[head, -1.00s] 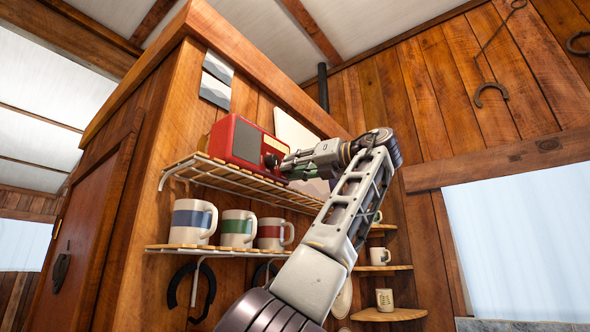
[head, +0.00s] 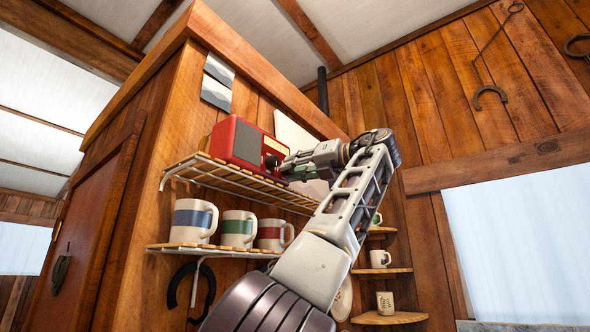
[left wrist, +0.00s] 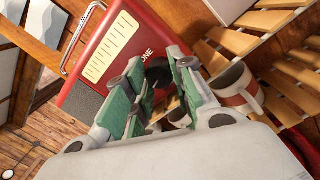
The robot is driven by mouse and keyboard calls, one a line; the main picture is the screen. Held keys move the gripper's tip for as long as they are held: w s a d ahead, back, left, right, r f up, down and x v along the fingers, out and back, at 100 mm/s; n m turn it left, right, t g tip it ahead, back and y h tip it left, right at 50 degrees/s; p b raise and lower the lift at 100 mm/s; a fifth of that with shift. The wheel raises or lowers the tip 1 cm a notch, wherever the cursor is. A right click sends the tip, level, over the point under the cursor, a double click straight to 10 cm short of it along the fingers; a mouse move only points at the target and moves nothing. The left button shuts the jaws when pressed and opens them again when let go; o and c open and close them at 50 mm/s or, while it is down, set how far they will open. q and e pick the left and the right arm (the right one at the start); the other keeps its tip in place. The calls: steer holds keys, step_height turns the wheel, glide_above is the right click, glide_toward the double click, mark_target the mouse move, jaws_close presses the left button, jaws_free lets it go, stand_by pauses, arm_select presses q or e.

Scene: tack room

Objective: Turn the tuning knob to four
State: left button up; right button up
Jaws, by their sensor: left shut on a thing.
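A red radio (head: 240,141) with a dark front panel stands on the upper slatted shelf (head: 235,181). Its dark tuning knob (head: 271,162) is on the right part of its front. My left gripper (head: 281,164) is at the radio's front, shut on the knob. In the left wrist view the red radio (left wrist: 104,58) shows a cream scale panel and the letters "ONE". The dark knob (left wrist: 158,76) sits between the green-padded fingers of the left gripper (left wrist: 155,68) and is partly hidden. I cannot read the knob's setting. My right gripper is not in view.
Several mugs, such as a blue-banded mug (head: 194,220), stand on the lower shelf (head: 222,250) beneath the radio. Corner shelves (head: 382,270) with more mugs are right of my arm. A wooden wall is behind the radio.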

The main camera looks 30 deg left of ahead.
arm_select(q)
steer(key=shift+f, duration=0.15)
steer(key=o, duration=1.1)
steer(key=shift+c, duration=0.2)
steer(key=shift+d+r, duration=0.1)
steer(key=shift+r, duration=0.1)
